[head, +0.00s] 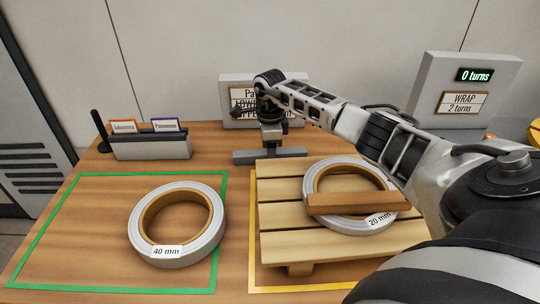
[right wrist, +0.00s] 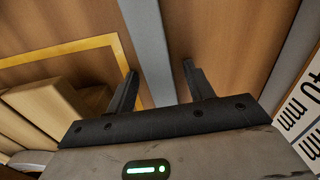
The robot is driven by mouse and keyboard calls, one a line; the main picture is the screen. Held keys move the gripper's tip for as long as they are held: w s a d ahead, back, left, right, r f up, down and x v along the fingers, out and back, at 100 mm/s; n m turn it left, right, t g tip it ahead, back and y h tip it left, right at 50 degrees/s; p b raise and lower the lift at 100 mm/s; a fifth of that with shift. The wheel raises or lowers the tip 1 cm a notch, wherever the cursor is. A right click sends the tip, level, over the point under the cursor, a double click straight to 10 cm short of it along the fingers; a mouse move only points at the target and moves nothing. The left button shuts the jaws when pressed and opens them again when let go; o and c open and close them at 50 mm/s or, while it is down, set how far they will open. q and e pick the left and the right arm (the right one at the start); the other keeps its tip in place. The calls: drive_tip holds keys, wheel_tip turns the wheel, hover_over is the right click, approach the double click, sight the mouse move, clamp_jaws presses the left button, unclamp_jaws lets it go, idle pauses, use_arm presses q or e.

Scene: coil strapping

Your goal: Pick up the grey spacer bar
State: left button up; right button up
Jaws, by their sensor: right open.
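The grey spacer bar (head: 255,157) lies on the wooden table behind the slatted pallet. My right gripper (head: 270,142) points down over the bar's middle and hides part of it in the head view. In the right wrist view the bar (right wrist: 150,40) runs between the two fingers of the open right gripper (right wrist: 160,70). The jaws are not closed on it. Whether the fingertips are level with the bar or just above it is hard to tell. My left gripper is not in view.
The 20 mm coil (head: 310,188) with a wooden block (head: 350,204) across it lies on the pallet (head: 280,245). The 40 mm coil (head: 148,250) lies inside the green outline. A card holder (head: 150,147) stands at the back left and a display box (head: 425,75) at the back right.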

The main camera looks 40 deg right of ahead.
drive_tip(key=c, duration=1.1)
drive_tip(key=shift+r, duration=0.2)
